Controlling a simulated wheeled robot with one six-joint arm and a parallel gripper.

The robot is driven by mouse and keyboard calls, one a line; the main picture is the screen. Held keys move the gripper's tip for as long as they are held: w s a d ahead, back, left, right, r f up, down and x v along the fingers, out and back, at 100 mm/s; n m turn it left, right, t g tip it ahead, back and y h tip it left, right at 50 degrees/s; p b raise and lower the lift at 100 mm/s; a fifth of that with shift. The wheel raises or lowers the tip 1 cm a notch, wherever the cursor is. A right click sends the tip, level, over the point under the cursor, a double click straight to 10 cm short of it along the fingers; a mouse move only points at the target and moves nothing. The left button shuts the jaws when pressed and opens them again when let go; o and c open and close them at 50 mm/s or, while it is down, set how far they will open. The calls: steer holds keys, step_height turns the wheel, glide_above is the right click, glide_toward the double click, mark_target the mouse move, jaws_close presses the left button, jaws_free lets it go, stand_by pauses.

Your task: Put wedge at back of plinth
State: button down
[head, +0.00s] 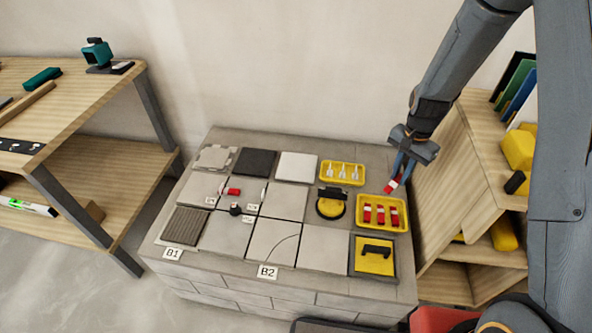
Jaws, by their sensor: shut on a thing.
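My gripper (398,176) is shut on a red wedge (392,186) with a pale patch. It holds the wedge at the right of the plinth, near the back rim of a yellow tray (404,224); I cannot tell how high it is. Several more red wedges (380,215) lie in that tray. The plinth (330,284) is a grey block topped with square tiles, with labels B1 (172,254) and B2 (267,272) at its front edge. Another red piece (234,191) lies on the tiles at left, beside a black knob (235,208).
A smaller yellow tray (341,172) holds white clips. A yellow and black round tool (331,203) and a yellow pad with a black handle (374,254) sit on the plinth. A wooden shelf (455,185) stands close at right, a wooden bench (100,95) at left.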

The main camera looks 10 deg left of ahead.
mark_target(386, 180)
steer(key=w+d+f+m+b, duration=0.1)
steer(key=w+f+m+b, duration=0.3)
steer(key=w+m, duration=0.35)
steer(key=w+f+m+b, duration=0.3)
steer(key=w+m, duration=0.4)
steer(key=w, duration=0.2)
steer(key=shift+d+f, duration=0.15)
steer(key=shift+f, duration=4.85)
steer(key=shift+s+f+b, duration=0.1)
steer(key=shift+f+b, duration=0.05)
steer(key=shift+b, duration=0.15)
steer(key=c, duration=1.7)
jaws_free()
steer(key=shift+o, duration=0.2)
